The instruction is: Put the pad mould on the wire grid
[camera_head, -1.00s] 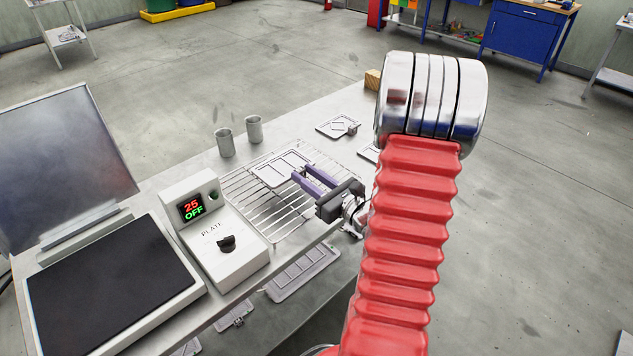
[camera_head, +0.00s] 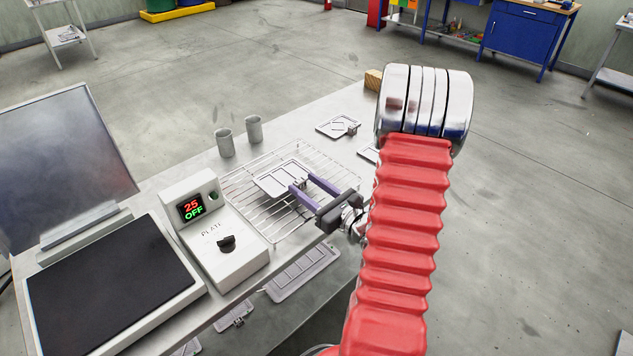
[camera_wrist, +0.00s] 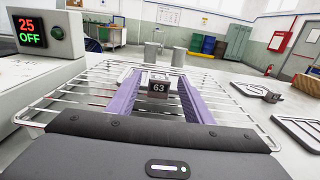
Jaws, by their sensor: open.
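A pale metal mould plate with shallow recesses, which I take for the pad mould (camera_head: 275,178), appears to lie flat on the wire grid (camera_head: 262,216). In the wrist view its dark grip block (camera_wrist: 159,86), marked 63, stands between my fingers. My gripper (camera_head: 302,184) has two purple fingers, open, one on each side of the block. Contact between fingers and block cannot be made out. The wire grid also shows in the wrist view (camera_wrist: 75,97), under and around the fingers. The fingers hide part of the mould.
The plate controller (camera_head: 222,240), reading 25 OFF, stands left of the grid. Two grey cups (camera_head: 254,129) stand behind it. Another mould (camera_head: 338,126) lies on the table at the back right. A larger mould (camera_head: 303,271) lies on a lower shelf.

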